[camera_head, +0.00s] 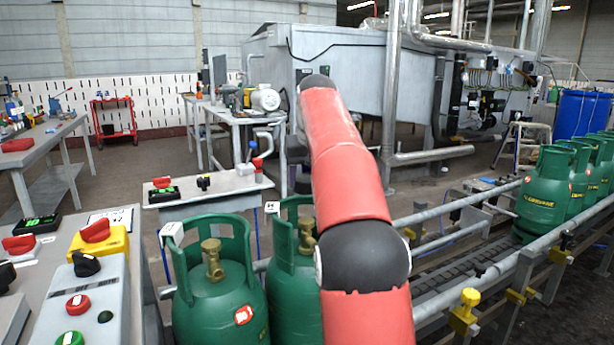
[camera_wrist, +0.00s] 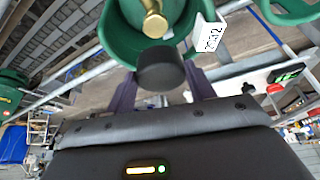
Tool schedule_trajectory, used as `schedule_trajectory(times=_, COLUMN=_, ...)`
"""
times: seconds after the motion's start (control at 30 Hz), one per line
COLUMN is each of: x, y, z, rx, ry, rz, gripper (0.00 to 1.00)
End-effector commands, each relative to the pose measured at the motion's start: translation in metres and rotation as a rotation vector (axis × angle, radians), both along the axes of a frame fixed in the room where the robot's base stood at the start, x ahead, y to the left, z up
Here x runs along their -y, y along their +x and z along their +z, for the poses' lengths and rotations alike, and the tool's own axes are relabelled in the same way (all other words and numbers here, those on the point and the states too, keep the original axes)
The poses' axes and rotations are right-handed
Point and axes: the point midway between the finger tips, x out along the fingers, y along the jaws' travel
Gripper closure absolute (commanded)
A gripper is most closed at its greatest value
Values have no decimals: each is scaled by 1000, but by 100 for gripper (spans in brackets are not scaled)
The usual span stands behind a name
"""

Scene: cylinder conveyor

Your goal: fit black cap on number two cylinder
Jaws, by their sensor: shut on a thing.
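In the wrist view my gripper (camera_wrist: 161,84) has its two purple fingers shut on a black cap (camera_wrist: 160,70). The cap is in front of a green cylinder (camera_wrist: 116,38) with a brass valve (camera_wrist: 154,22). The valve shows just beyond the cap; I cannot tell whether they touch. A white tag (camera_wrist: 209,39) with print is on the cylinder's collar, its number not clearly readable. In the head view two green cylinders stand near, one at left (camera_head: 220,300) and one (camera_head: 290,285) partly hidden by my red arm. My gripper is hidden there.
Several more green cylinders (camera_head: 545,195) stand on the conveyor (camera_head: 450,293) at right. A grey control panel (camera_head: 85,295) with buttons is at front left. A small table (camera_head: 215,190) stands behind the near cylinders. Metal rails (camera_head: 460,205) run alongside the conveyor.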

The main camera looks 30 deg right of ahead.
Motion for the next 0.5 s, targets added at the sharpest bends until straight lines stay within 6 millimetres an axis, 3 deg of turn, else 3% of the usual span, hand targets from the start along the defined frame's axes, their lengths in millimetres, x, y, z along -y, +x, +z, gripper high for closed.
schedule_trajectory(times=0.5, x=0, y=-1, z=-43, rx=1, ry=-1, rz=1, gripper=68)
